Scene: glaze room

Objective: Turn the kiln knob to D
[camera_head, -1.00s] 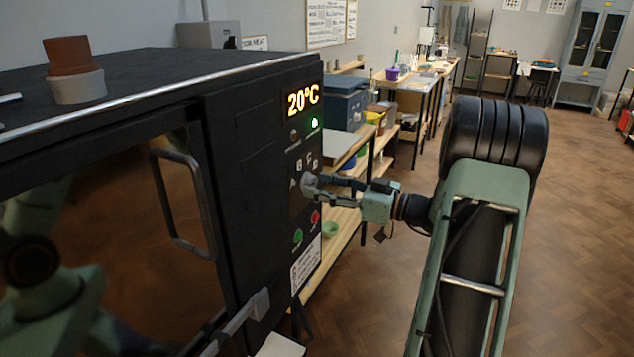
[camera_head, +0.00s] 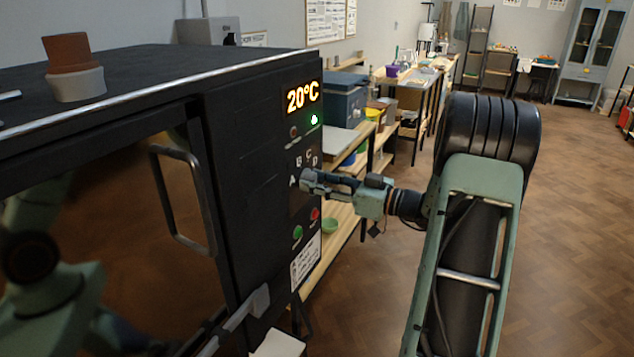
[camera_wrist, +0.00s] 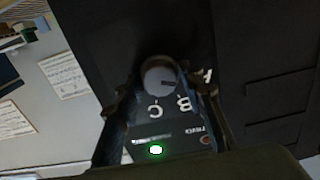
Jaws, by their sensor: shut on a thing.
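The kiln (camera_head: 245,190) is a black box with a control panel on its right part. Its round grey knob (camera_wrist: 157,74) sits between my two fingertips in the wrist view, with a dark pointer line that appears to point towards the A side. Letters A, B and C show around it in the wrist view; D is not clear there. In the head view, A, B, C and D arc above the knob, which is largely hidden by my fingers. My gripper (camera_head: 312,182) is shut on the knob, reaching in from the right.
The display (camera_head: 302,96) reads 20°C, with a lit green lamp (camera_head: 314,119) below. A green button (camera_head: 297,233) and a red button (camera_head: 315,214) sit under the knob. A door handle (camera_head: 180,200) is to the left. Shelves with bowls stand behind the panel.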

